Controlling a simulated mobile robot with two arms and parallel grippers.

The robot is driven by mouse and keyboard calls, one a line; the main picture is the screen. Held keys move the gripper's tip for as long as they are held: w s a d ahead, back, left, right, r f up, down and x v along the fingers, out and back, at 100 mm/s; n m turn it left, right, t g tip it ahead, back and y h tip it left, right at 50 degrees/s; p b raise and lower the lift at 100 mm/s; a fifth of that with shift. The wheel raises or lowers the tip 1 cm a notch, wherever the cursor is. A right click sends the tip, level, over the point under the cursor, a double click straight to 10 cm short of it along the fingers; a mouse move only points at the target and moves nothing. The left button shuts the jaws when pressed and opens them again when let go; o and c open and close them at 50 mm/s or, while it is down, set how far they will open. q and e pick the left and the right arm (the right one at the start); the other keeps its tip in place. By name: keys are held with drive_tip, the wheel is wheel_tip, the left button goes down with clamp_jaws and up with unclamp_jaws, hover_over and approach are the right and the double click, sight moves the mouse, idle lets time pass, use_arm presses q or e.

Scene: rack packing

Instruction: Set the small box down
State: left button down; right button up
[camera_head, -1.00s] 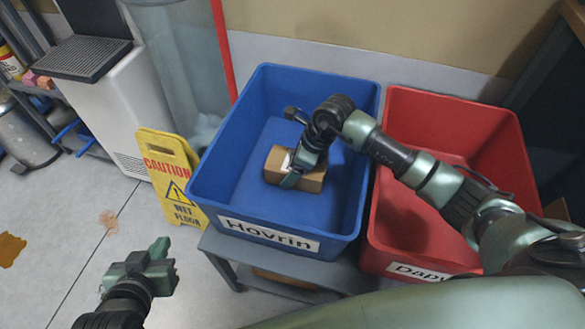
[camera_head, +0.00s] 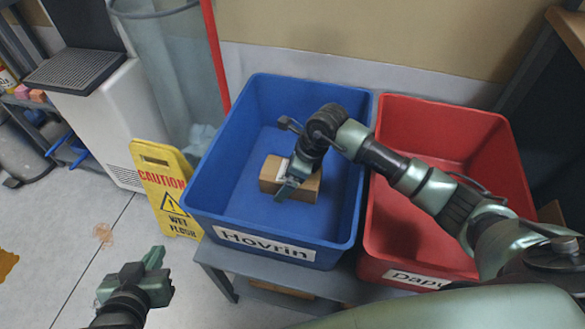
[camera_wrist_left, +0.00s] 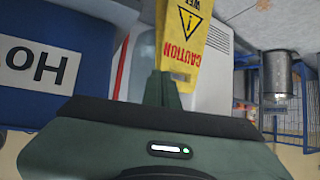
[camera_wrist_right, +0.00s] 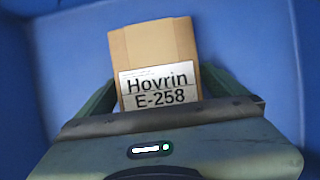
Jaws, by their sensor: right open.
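The small box (camera_head: 306,188) is brown cardboard and sits inside the blue bin (camera_head: 209,205) labelled Hovrin, on the bin's floor as far as I can see. My right gripper (camera_head: 284,188) is over the box inside the bin. In the right wrist view the box (camera_wrist_right: 155,47) shows a white label reading "Hovrin E-258". The right fingers are open, one on each side of the box's near end. My left gripper (camera_head: 150,268) is empty, outside the bins at the lower left. Its finger gap is not clear.
A red bin (camera_head: 377,235) labelled "Dapv..." stands right of the blue bin, on the same grey stand (camera_head: 222,258). A yellow wet floor sign (camera_head: 166,190) stands left of the blue bin. Open floor lies at the lower left.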

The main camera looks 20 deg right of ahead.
drive_tip(key=p+v, duration=0.2)
drive_tip(key=v, duration=0.9)
drive_tip(key=shift+s+d+r+p, duration=0.2)
drive_tip(key=shift+r+p, duration=0.1)
drive_tip(key=shift+r, duration=0.2)
use_arm(q)
drive_tip(key=s+a+f+g+y, duration=0.1)
drive_tip(key=s+a+f+g, duration=0.1)
drive_tip(key=s, duration=0.4)
drive_tip(key=s+a+f+g, duration=0.2)
drive_tip(key=s+f+g, duration=0.1)
drive_tip(key=s+g, duration=0.2)
drive_tip(key=shift+s+f+y, duration=0.4)
drive_tip(key=shift+s, duration=0.3)
